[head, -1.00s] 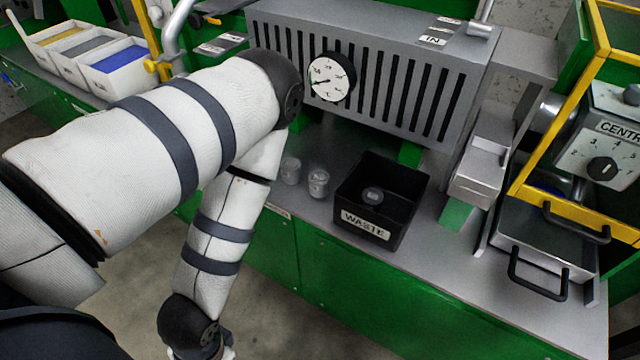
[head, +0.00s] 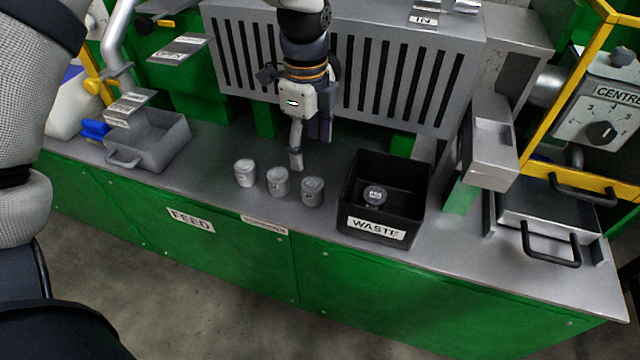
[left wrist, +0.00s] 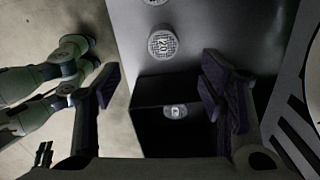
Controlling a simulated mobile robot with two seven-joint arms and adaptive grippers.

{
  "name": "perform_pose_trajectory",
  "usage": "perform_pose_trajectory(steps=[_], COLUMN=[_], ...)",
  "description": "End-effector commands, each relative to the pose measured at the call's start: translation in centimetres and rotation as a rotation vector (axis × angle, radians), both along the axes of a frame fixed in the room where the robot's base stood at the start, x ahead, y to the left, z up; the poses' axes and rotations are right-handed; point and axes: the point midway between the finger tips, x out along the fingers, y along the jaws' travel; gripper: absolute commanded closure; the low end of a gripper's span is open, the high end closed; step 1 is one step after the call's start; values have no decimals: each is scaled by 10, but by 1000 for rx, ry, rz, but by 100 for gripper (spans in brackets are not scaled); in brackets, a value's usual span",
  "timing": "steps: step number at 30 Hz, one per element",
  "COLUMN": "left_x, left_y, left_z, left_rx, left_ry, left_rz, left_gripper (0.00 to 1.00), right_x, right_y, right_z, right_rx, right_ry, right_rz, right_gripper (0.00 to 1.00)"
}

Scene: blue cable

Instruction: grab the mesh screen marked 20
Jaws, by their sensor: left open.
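Three small grey cylindrical mesh screens stand in a row on the counter, left (head: 245,172), middle (head: 278,181) and right (head: 313,190). Their marks are not legible in the head view. The left wrist view shows the mesh screen marked 20 (left wrist: 163,44), beside the black bin; it appears to be the right one of the row. Another screen (left wrist: 155,2) is cut off at the top edge. My left gripper (head: 310,148) is open and empty, above the counter just behind the row; its fingers (left wrist: 160,82) spread apart in the wrist view.
The black WASTE bin (head: 351,212) stands right of the row with one round screen (head: 375,195) inside. A slotted grey housing (head: 400,85) rises close behind. A grey tray (head: 160,150) lies at left. The counter front beside the row is clear.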

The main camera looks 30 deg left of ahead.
Motion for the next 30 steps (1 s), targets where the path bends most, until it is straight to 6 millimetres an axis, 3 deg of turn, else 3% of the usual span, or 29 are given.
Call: perform_pose_trajectory(steps=[2,7,19,27,28,30], left_x=[2,1,5,6,6,6], left_y=[1,1,-1,-1,-1,-1], left_z=[-2,-43,-107,-113,-113,-113], left_rx=[0,1,0,0,0,0], left_ry=[5,10,7,1,1,1], left_rz=[-29,-32,-29,-28,-28,-28], left_gripper=[36,36,36,36,39,54], right_x=[-2,-8,-16,-16,-16,-16], right_y=[0,0,0,0,0,0], right_z=[-2,-8,-17,-17,-17,-17], right_rx=[-1,-1,-1,-1,-1,-1], right_ry=[8,28,54,54,54,54], right_rz=[0,0,1,1,1,1], right_gripper=[60,60,60,60,60,60])
